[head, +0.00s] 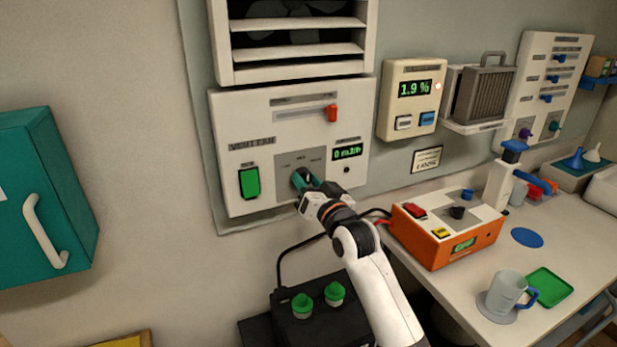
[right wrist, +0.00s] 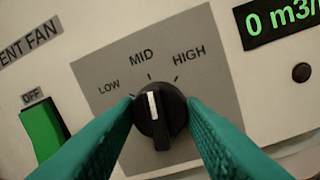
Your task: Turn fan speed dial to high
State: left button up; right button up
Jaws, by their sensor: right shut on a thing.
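The fan speed dial (right wrist: 160,125) is a black knob with a white pointer line on a grey plate marked LOW, MID and HIGH. In the right wrist view the white line points up, close to the MID mark. My right gripper (right wrist: 160,118) has its two teal fingers closed on the sides of the knob. In the head view the right gripper (head: 307,184) reaches the vent fan panel (head: 290,118) and hides most of the dial. My left gripper is not in view.
A green switch (head: 249,183) marked OFF sits left of the dial. The green display (head: 347,153) reads 0 m3/h. A red lever (head: 331,113) is above. An orange box (head: 460,245) stands on the bench at right. A teal cabinet (head: 50,195) hangs at left.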

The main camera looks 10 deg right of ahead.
jog(key=m+p, duration=0.2)
jog(key=m, duration=0.2)
jog(key=shift+r+m+h+p, duration=0.15)
jog(key=shift+m+h+p, duration=0.15)
jog(key=shift+m, duration=0.1)
jog(key=shift+m+t+h+p, duration=0.35)
jog(key=shift+m+p, duration=0.55)
jog(key=shift+m, duration=0.9)
jog(key=o, duration=1)
